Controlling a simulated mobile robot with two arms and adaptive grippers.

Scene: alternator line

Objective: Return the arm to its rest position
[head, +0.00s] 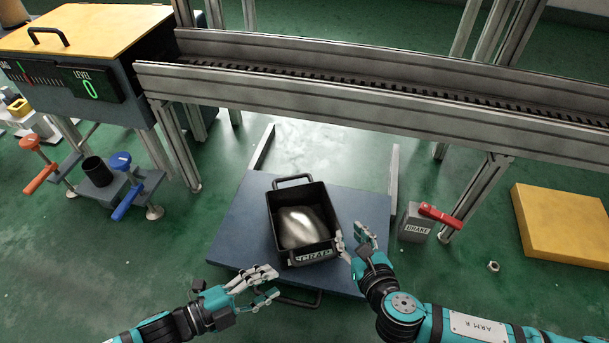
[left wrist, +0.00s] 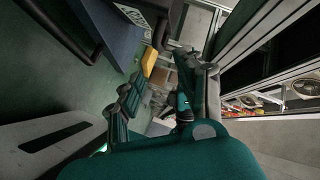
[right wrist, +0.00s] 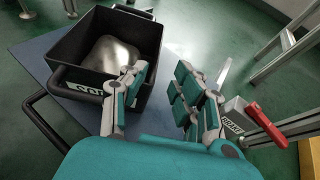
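My right gripper (head: 352,236) is at the front right corner of a black crate (head: 289,259). In the right wrist view its fingers (right wrist: 165,82) are spread with nothing between them, and one overlaps the wall of the crate (right wrist: 75,42); I cannot tell if they touch. My left gripper (head: 275,282) is in front of the crate, low and to its left. Its fingers are apart and empty. The left wrist view also shows its spread fingers (left wrist: 160,88). The crate holds a shiny silver lump (head: 300,227).
The crate stands on a blue platform (head: 235,235) with a handle in front. A brake lever box (head: 416,222) with a red handle is right of it. A conveyor (head: 390,90) crosses behind. A yellow block (head: 560,225) is at the right. Green floor is open at lower left.

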